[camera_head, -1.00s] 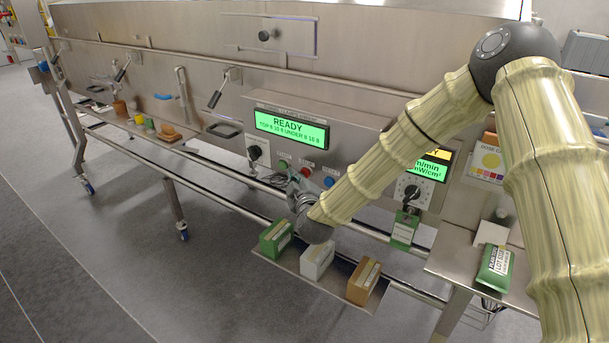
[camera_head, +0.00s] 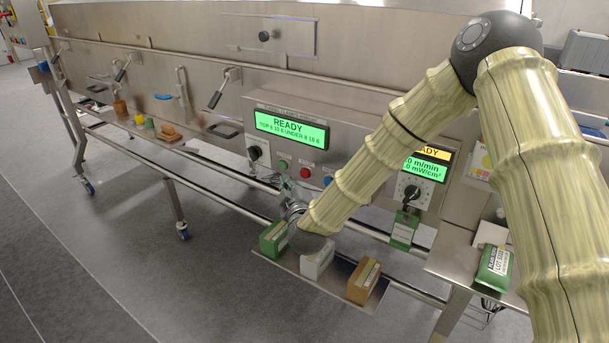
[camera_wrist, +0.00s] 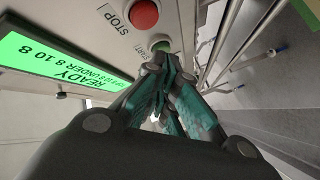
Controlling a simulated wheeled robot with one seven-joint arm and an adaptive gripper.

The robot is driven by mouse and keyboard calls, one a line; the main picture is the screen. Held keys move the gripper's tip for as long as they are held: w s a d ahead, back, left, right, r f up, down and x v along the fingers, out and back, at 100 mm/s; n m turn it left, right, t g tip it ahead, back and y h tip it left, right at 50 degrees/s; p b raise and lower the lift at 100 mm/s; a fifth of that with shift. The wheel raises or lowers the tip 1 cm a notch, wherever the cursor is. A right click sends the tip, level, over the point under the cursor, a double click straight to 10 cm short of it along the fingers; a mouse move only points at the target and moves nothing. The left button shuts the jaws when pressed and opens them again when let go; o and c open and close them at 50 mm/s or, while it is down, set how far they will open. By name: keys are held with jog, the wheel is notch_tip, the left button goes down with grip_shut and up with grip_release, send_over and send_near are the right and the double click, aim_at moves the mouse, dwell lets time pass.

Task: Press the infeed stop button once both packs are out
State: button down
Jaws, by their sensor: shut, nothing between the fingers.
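The control panel carries a red button (camera_head: 305,172), which the wrist view shows labelled STOP (camera_wrist: 144,14). A green button (camera_head: 283,164), apparently labelled START, is left of it and also shows in the wrist view (camera_wrist: 161,45). My gripper (camera_head: 286,183) is shut and empty, just below the green button in the head view. In the wrist view its fingertips (camera_wrist: 160,62) point at the green button; I cannot tell whether they touch it. A green pack (camera_head: 495,260) lies on the right-hand shelf. I cannot tell which packs the task means.
A green screen (camera_head: 291,129) above the buttons reads READY. A blue button (camera_head: 328,181) and a black knob (camera_head: 255,153) flank them. Green (camera_head: 274,240), white (camera_head: 317,261) and brown (camera_head: 363,281) boxes stand on a low tray below my gripper. A rail runs under the panel.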

jog(key=shift+s+a, duration=0.7)
jog(key=shift+s, duration=0.25)
jog(key=shift+f, duration=0.1)
jog(key=s+d+f+m+g, duration=0.2)
jog(key=s+d+f+g, duration=0.15)
jog(key=s+f, duration=0.45)
jog(key=s+d+f+m+g, duration=0.15)
jog(key=s+d+f, duration=0.35)
jog(key=f, duration=0.5)
jog(key=s+d+f+m+g, duration=0.2)
jog(key=s+f+g, duration=0.2)
jog(key=s+f, duration=0.5)
jog(key=s+d+f+m+g+h, duration=0.1)
jog(key=s+d+f+m+g, duration=0.1)
jog(key=s, duration=0.7)
jog(key=s+d+f+m+g+h, duration=0.1)
jog(key=s+d+f+m+g, duration=0.1)
jog(key=s+d, duration=0.5)
jog(key=s+d+f+m+g+h, duration=0.1)
jog(key=s+d+f+g, duration=0.3)
jog(key=s, duration=0.8)
jog(key=shift+d+f+m, duration=0.4)
jog(key=shift+f+m, duration=0.45)
jog(key=shift+f, duration=0.05)
jog(key=shift+w, duration=0.1)
